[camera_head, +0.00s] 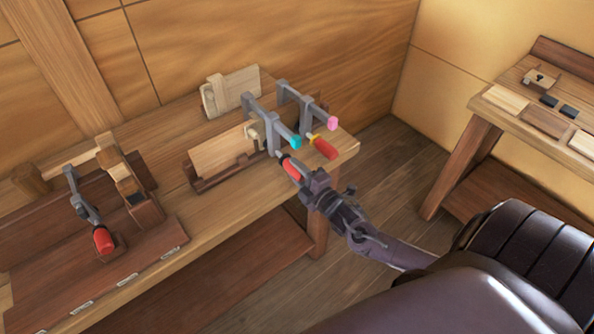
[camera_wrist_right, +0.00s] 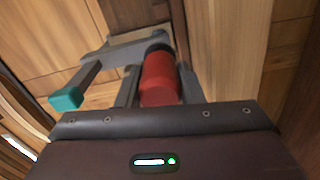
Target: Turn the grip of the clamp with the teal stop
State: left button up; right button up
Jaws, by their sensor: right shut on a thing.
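The clamp with the teal stop (camera_head: 270,119) stands at the right part of the workbench, its grey bar pointing toward me. The teal stop (camera_head: 296,142) is at the bar's end and also shows at the left in the right wrist view (camera_wrist_right: 66,99). My right gripper (camera_head: 293,168) is shut on the clamp's red grip (camera_wrist_right: 159,78), with one finger on each side of it. In the head view the gripper partly covers the grip. My left gripper is not in view.
A second clamp with a pink stop (camera_head: 331,123) and red grip (camera_head: 325,147) stands close on the right. A wooden rack (camera_head: 192,178) with a board is to the left. A third clamp (camera_head: 82,203) lies at far left. A side table (camera_head: 477,106) stands at right.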

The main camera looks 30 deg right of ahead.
aim_at(303, 178)
jog(key=n, duration=0.5)
jog(key=shift+n, duration=0.3)
jog(key=n, duration=0.5)
jog(key=shift+n+p, duration=0.3)
jog(key=shift+p, duration=0.1)
jog(key=o, duration=1)
jog(key=shift+w, duration=0.1)
jog(key=shift+f, duration=0.1)
jog(key=shift+s+d+b, duration=0.15)
jog(key=shift+s+b, duration=0.15)
jog(key=shift+s, duration=1.65)
jog(key=shift+s+d+b, duration=0.15)
jog(key=shift+s+b, duration=0.15)
jog(key=shift+s, duration=1.65)
